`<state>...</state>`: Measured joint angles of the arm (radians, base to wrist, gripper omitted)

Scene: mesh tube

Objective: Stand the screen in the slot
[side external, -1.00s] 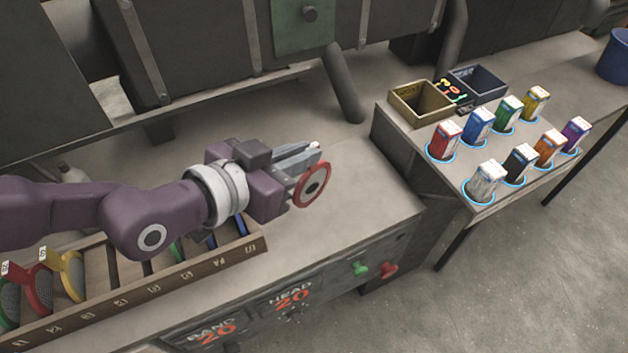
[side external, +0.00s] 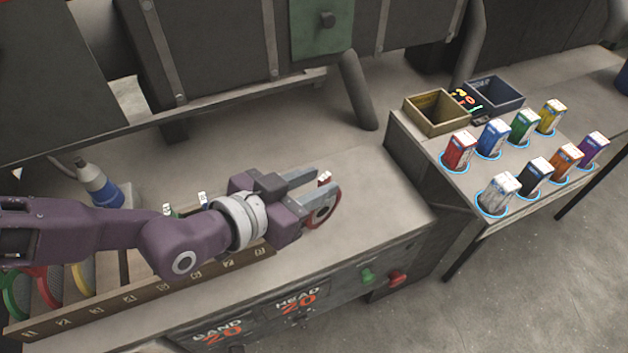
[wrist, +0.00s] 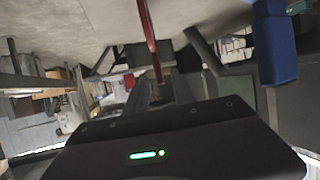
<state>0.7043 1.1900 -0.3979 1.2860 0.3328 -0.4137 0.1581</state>
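The screen (side external: 334,214) is a round mesh disc with a red rim and a dark centre. My gripper (side external: 328,179) is shut on its rim near a small white tag, and the disc hangs past the fingertips above the bench at the rack's right. In the wrist view the screen (wrist: 149,35) is a thin red edge-on line between the fingers. The wooden rack (side external: 150,290) has numbered slots along its front. It holds red (side external: 47,287), yellow (side external: 85,285) and green (side external: 14,298) screens at the left; my arm hides much of its middle.
A blue-and-white bottle (side external: 100,185) stands behind my arm. The side table at right bears several coloured cartons (side external: 490,139), a tan bin (side external: 436,113) and a dark bin (side external: 494,97). Green (side external: 367,276) and red (side external: 397,278) knobs stick out from the bench front. Bench right of the gripper is clear.

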